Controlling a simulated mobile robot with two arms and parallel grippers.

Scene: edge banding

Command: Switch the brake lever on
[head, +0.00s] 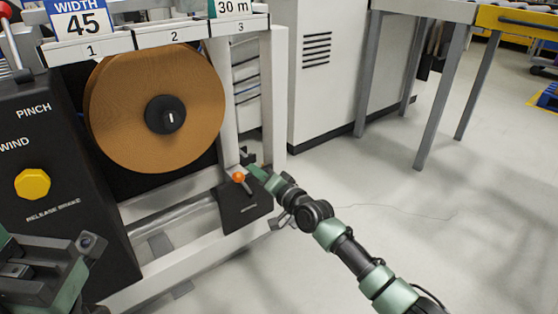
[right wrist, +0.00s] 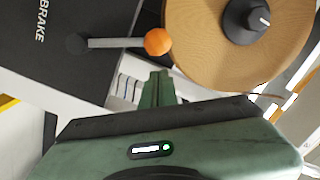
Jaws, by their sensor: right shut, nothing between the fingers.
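The brake lever is a grey rod with an orange ball knob (head: 239,177), mounted on a black panel (head: 245,212) low on the machine's front. In the right wrist view, the knob (right wrist: 158,41), the rod (right wrist: 115,43), its dark pivot and the word "BRAKE" show. My right gripper (head: 251,170) is shut and empty beside the knob. In the right wrist view its fingertips (right wrist: 158,76) lie just below the knob, with a small gap in the picture. My left gripper (head: 45,268) is partly in view at lower left; its jaws cannot be made out.
A large brown roll (head: 195,110) on a black hub is above the lever. A black control panel (head: 75,165) with a yellow button (head: 32,184) marked "RELEASE BRAKE" stands at left. A white cabinet (head: 330,85) and a grey-legged table (head: 440,95) stand behind. The floor at right is clear.

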